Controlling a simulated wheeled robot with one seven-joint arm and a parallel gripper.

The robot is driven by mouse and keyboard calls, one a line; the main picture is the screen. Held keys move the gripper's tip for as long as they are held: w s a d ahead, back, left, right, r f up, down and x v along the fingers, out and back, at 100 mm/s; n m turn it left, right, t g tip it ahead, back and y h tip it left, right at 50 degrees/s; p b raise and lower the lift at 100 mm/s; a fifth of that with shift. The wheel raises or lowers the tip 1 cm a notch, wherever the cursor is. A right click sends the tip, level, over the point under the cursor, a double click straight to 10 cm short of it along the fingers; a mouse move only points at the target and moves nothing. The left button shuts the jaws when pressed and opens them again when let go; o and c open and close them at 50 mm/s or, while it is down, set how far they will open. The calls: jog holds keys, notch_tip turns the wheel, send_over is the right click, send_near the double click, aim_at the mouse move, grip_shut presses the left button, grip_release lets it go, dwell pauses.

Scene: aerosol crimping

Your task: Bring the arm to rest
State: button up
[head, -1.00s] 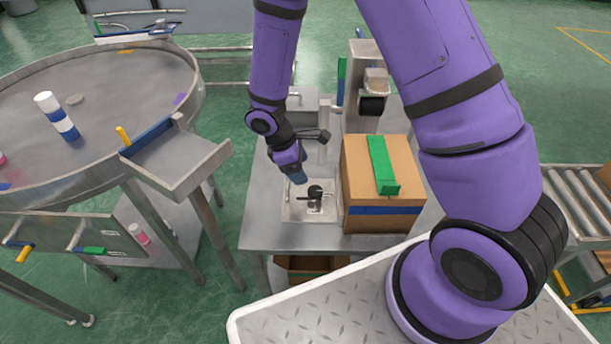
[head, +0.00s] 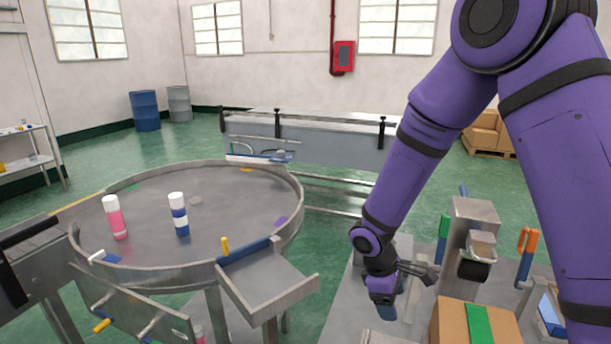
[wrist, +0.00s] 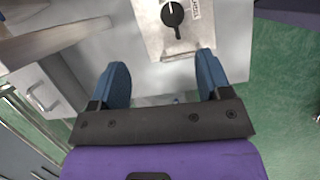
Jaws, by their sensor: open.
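My purple arm reaches down from the upper right in the head view. My gripper (head: 385,308) hangs above the steel bench, left of the crimping head. In the wrist view my gripper (wrist: 163,85) shows two blue fingers wide apart with nothing between them. Beyond the fingertips is a metal plate (wrist: 200,38) with a black rotary knob (wrist: 172,14). The fingers look apart from the knob. The plate is out of sight in the head view.
A steel machine column (head: 470,225) and a cardboard box (head: 455,322) with green tape stand to the gripper's right. A round steel table (head: 235,190) at left bears a pink can (head: 116,220) and a blue-and-white can (head: 179,218). A conveyor (head: 300,135) lies behind.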

jog(key=s+d+r+m+t+y, duration=0.1)
jog(key=s+d+r+m, duration=0.1)
jog(key=r, duration=0.5)
jog(key=s+d+r+m+t, duration=0.1)
jog(key=s+d+r+m, duration=0.2)
jog(key=r, duration=0.5)
jog(key=s+d+r+m+t+y, duration=0.1)
jog(key=s+d+r+m, duration=0.1)
jog(key=r, duration=0.5)
jog(key=s+d+r+m+t+y, duration=0.1)
jog(key=s+r+m, duration=0.1)
jog(key=s+r, duration=0.3)
jog(key=s+d+r+m+t, duration=0.1)
jog(key=s+r+m+t, duration=0.1)
jog(key=s+r, duration=0.3)
jog(key=shift+s+d+m+y, duration=0.35)
jog(key=shift+s+m, duration=0.25)
jog(key=shift+s, duration=1.6)
